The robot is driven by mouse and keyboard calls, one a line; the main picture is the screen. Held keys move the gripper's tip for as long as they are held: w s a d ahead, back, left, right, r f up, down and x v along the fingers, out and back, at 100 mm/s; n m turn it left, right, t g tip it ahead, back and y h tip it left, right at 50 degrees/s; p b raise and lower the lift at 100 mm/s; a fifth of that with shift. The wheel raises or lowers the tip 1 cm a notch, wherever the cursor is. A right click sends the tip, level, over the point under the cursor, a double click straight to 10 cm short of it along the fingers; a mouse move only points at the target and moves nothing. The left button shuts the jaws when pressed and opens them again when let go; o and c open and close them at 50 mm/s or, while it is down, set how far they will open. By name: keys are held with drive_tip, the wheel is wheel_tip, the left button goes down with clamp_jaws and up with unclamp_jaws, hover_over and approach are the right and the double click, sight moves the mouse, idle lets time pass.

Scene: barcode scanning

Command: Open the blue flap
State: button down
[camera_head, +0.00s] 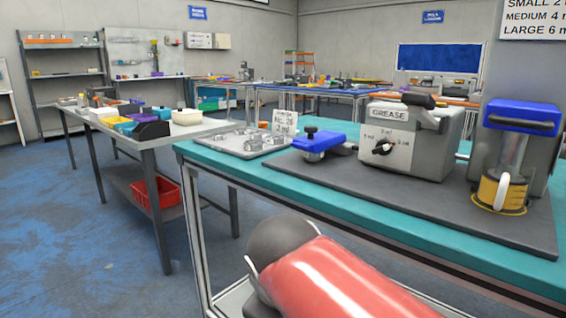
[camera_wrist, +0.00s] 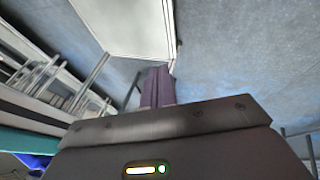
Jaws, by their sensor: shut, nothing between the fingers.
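Two blue parts sit on the teal-edged workbench (camera_head: 230,172) in the head view. One is a blue flap-like cover (camera_head: 535,113) on top of the grey dispenser at the right, above a yellow-filled cup (camera_head: 503,190). The other is a low blue device (camera_head: 320,142) with a black knob, left of the grease box. I cannot tell for sure which is the flap. Neither visibly stands open. My gripper (camera_wrist: 158,88) shows in the wrist view with its fingers together and empty, over floor and table legs, apart from both. The head view does not show the fingers.
A grey grease box (camera_head: 410,140) with a dial stands on a dark mat (camera_head: 400,200). A metal tray (camera_head: 225,148) with parts lies at the bench's left. A grey table (camera_head: 150,145) with bins and a red crate (camera_head: 155,197) stands farther left. The floor between is open.

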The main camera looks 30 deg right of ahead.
drive_tip(key=w+d+r+n+h+b, duration=0.35)
drive_tip(key=w+r+n+h, duration=0.25)
drive_tip(key=w+r+n, duration=0.3)
drive_tip(key=w+d+r+n+h+b, duration=0.2)
drive_tip(key=w+r+n+h+b, duration=0.25)
drive_tip(key=w+r+n, duration=0.55)
drive_tip(key=d, duration=0.3)
drive_tip(key=w+d+f+m, duration=0.1)
drive_tip(key=d, duration=0.1)
drive_tip(key=w+d+f+m, duration=0.1)
drive_tip(key=d, duration=0.2)
drive_tip(key=shift+w+d+f+h+b, duration=0.15)
drive_tip(key=shift+w+d+h+b, duration=0.1)
drive_tip(key=shift+d+b, duration=0.15)
drive_tip(key=shift+s, duration=0.1)
